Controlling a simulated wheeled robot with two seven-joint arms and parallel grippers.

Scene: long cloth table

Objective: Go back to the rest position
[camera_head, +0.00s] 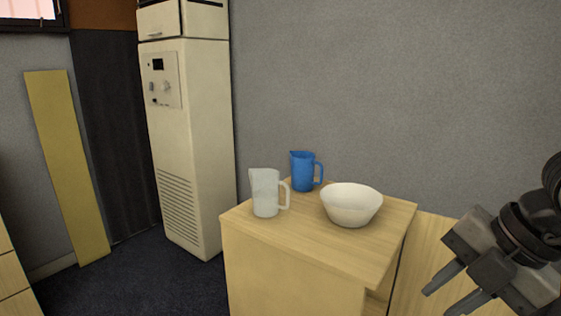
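My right gripper (451,293) is at the lower right of the head view, to the right of the wooden cabinet and in front of it. Its two dark fingers point down and left with a gap between them, and nothing is held. My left gripper and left arm are not in view.
A wooden cabinet (300,247) bears a clear jug (265,193), a blue jug (302,171) and a white bowl (351,205). A tall cream air conditioner (190,130) and a yellow board (66,165) stand at the left. Dark carpet (125,285) lies clear before them.

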